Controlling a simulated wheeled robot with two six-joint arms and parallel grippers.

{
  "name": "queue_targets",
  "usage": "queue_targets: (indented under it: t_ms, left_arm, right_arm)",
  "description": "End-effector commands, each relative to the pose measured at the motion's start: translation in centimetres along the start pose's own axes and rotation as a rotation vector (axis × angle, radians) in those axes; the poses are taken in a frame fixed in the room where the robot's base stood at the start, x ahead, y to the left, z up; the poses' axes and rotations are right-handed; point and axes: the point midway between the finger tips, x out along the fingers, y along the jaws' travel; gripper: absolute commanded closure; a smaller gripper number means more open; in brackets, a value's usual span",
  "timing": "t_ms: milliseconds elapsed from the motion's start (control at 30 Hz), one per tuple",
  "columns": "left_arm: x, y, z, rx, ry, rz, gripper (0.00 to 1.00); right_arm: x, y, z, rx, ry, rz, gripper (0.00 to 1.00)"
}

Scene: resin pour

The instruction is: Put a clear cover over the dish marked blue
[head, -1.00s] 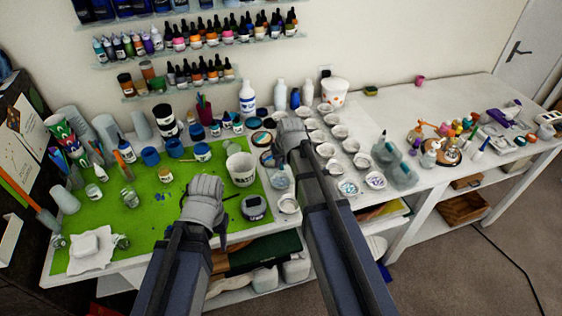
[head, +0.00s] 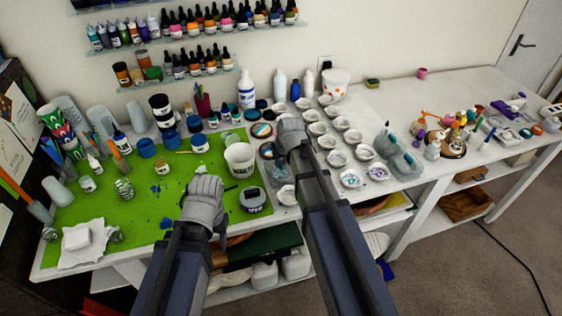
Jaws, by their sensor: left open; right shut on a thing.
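Small white dishes stand in rows on the table; two front ones (head: 350,178) (head: 378,172) hold bluish contents. I cannot read which dish is marked blue. Bluish translucent shapes (head: 401,163), possibly clear covers, stand to their right. My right gripper (head: 291,133) is over the table between the green mat and the dish rows, left of the dishes. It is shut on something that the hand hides. My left gripper (head: 205,190) is open above the front of the mat, apart from the dishes. Its fingertips are hard to see.
The green mat (head: 130,205) carries a white cup (head: 240,160), a dark-lidded jar (head: 254,200), blue pots and a white cloth (head: 82,245). Translucent cups stand at the left. Bottles line the wall. A wooden stand (head: 446,149) with small items is at the right.

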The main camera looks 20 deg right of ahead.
Motion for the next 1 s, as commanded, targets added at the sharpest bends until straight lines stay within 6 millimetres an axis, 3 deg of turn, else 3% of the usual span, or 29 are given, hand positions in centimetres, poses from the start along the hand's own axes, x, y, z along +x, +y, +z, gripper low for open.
queue_targets:
  t_ms: [700, 733, 1000]
  left_arm:
    - [0.35, 0.03, -0.02, 0.0, 0.0, 0.0, 0.5]
    - [0.35, 0.03, -0.02, 0.0, 0.0, 0.0, 0.5]
    - [0.35, 0.03, -0.02, 0.0, 0.0, 0.0, 0.5]
  right_arm:
    - [0.32, 0.0, 0.13, 0.0, 0.0, 0.0, 1.0]
    - [0.32, 0.0, 0.13, 0.0, 0.0, 0.0, 0.8]
    - [0.32, 0.0, 0.13, 0.0, 0.0, 0.0, 0.5]
